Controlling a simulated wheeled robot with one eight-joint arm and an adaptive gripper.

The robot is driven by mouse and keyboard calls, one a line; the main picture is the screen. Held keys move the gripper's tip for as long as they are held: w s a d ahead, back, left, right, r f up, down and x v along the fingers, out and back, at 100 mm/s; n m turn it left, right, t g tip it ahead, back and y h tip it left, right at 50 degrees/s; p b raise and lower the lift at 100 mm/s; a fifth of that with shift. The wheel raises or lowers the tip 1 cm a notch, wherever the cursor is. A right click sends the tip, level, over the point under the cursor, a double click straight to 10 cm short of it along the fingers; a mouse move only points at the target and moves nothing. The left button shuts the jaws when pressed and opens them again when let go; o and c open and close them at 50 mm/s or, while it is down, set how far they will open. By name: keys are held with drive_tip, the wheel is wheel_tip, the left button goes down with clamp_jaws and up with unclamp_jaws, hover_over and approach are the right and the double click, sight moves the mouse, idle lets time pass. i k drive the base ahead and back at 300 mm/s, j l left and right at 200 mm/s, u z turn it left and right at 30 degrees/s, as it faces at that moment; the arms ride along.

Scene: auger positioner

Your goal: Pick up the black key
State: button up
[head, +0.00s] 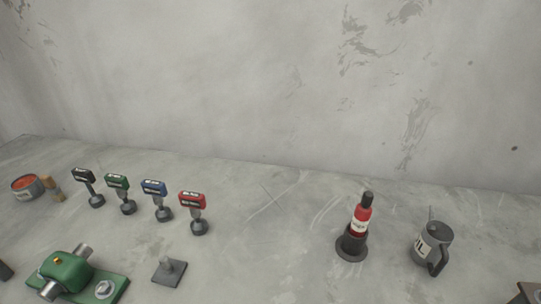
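The black key (89,186) stands upright on the grey surface at the left, with a dark flat head bearing a pale label, a thin shaft and a wider dark foot. It is the leftmost in a row of similar keys. Just right of it stand a green key (121,193), a blue key (157,199) and a red key (194,211), with small gaps between them. My gripper is not in view.
A tin with red contents (26,187) and a small brown item (54,190) stand left of the black key. In front are a green machine (72,272) and a grey base with a peg (170,271). A red bottle (361,221) and an oil can (432,246) stand right. The centre is clear; a wall (250,80) rises behind.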

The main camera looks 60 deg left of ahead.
sight(96, 201)
drive_tip(key=u, duration=3.25)
drive_tip(key=i+j+z, duration=0.2)
drive_tip(key=i+j, duration=0.45)
drive_tip(key=j, duration=0.2)
drive_tip(key=i+j, duration=0.2)
drive_tip(key=j, duration=0.2)
drive_tip(key=i+j, duration=0.25)
drive_tip(key=j, duration=0.2)
drive_tip(key=i+j, duration=0.2)
drive_tip(key=j, duration=0.25)
drive_tip(key=i+l+z, duration=0.2)
drive_tip(key=z, duration=0.25)
drive_tip(key=i, duration=0.1)
